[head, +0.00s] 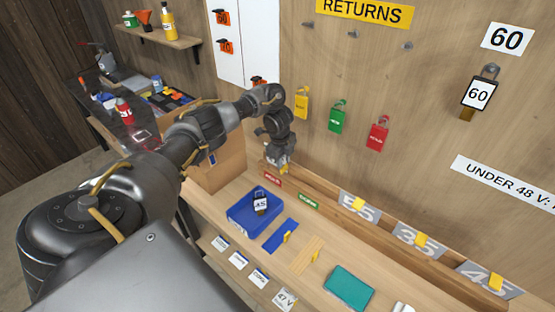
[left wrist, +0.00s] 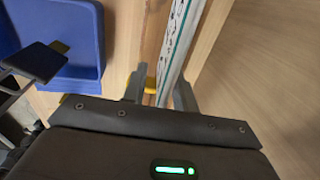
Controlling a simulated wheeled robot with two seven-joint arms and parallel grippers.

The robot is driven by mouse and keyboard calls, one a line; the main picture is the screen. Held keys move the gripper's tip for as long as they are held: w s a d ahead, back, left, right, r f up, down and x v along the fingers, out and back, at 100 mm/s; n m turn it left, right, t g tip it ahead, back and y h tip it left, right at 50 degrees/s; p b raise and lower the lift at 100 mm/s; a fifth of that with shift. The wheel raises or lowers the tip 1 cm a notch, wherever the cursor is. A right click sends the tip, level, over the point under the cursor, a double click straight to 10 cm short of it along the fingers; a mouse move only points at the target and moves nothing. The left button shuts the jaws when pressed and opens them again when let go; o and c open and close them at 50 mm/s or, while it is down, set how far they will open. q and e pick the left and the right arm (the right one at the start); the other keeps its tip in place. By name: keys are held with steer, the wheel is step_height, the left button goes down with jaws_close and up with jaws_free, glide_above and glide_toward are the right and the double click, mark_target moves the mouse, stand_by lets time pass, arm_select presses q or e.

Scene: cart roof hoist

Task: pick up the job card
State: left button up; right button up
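A narrow white strip with a green line and dark marks (left wrist: 180,45), which looks like the job card seen at a steep angle, runs down between my left gripper's fingers in the left wrist view. The left gripper (left wrist: 160,88) is open, with one finger on each side of the strip; a small yellow piece (left wrist: 150,82) shows by the left finger. I cannot tell if the fingers touch the strip. In the head view the left gripper (head: 277,163) is low at the bench's back left, and the card is not clearly seen there. My right gripper is out of view.
A blue tray (head: 240,217) holding a padlock is just in front of the gripper; it also shows in the left wrist view (left wrist: 88,70). Red and green labels line the back ledge. A teal pad (head: 348,287) lies farther right. Padlocks hang on the wall behind.

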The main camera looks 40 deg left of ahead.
arm_select(q)
jaws_close()
